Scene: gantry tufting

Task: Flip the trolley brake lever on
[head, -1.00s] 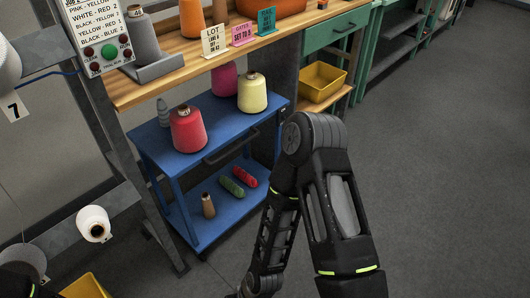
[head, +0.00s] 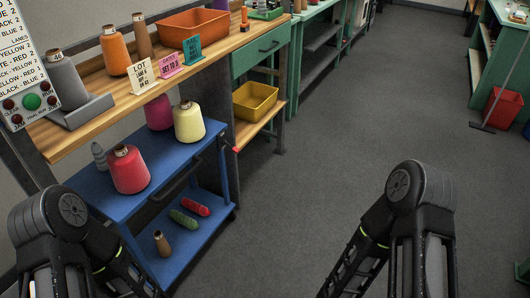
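The blue trolley (head: 140,199) stands under the front of the wooden workbench, with an upper and a lower shelf and a dark handle (head: 176,182) on its near side. A small red piece (head: 236,149) shows at the trolley's right end near the upper shelf; I cannot tell whether it is the brake lever or how it is set. My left arm comes in at the lower left, in front of the trolley's left part. My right arm is at the lower right over open floor. Both grippers are outside the picture.
Red (head: 130,170) and cream (head: 188,122) cones stand on the trolley's top. A brown cone (head: 162,243) and red and green rolls lie below. A yellow bin (head: 255,101) sits right of the trolley. The grey floor (head: 330,160) to the right is clear.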

